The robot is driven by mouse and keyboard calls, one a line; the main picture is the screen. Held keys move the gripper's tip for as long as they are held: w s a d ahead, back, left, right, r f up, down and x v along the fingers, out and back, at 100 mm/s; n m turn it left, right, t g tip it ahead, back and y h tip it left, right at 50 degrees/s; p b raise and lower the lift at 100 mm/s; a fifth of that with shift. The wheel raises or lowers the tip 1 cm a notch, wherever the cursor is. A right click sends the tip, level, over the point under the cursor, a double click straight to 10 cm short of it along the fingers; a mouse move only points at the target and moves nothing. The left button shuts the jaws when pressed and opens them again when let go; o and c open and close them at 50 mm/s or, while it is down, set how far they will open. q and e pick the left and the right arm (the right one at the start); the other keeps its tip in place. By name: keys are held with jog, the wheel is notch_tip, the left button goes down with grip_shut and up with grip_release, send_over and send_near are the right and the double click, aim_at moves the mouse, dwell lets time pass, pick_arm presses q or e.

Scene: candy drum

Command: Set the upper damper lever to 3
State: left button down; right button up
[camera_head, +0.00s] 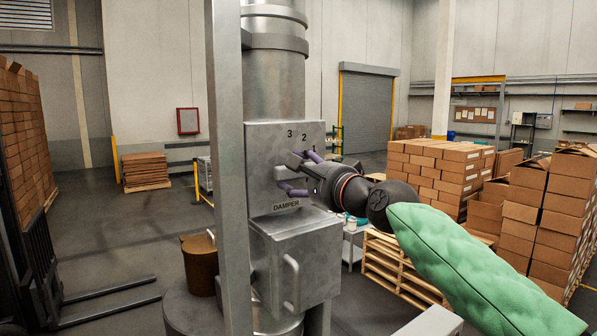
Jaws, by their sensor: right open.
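The grey metal damper plate (262,142) is on the upright duct. It carries the numbers 3, 2 and 1 in an arc from left to right along its top and the word DAMPER near its bottom. My right gripper (290,174) reaches in from the right and is open in front of the plate, its purple fingers one above the other. A short pale bar (282,173) shows between the fingers and may be part of the damper lever. The gripper hides the rest, so I cannot tell the lever's number or whether the fingers touch it. My left gripper is out of view.
A grey box with a vertical handle (291,282) juts out below the plate. A grey post (227,200) stands close on the left, with a brown bucket (200,265) behind it. Stacked cartons (437,170) and a pallet (395,265) are at the right.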

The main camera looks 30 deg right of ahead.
jog(key=shift+w, duration=0.45)
jog(key=shift+c, duration=0.3)
jog(key=shift+s, duration=0.1)
jog(key=c, duration=1.1)
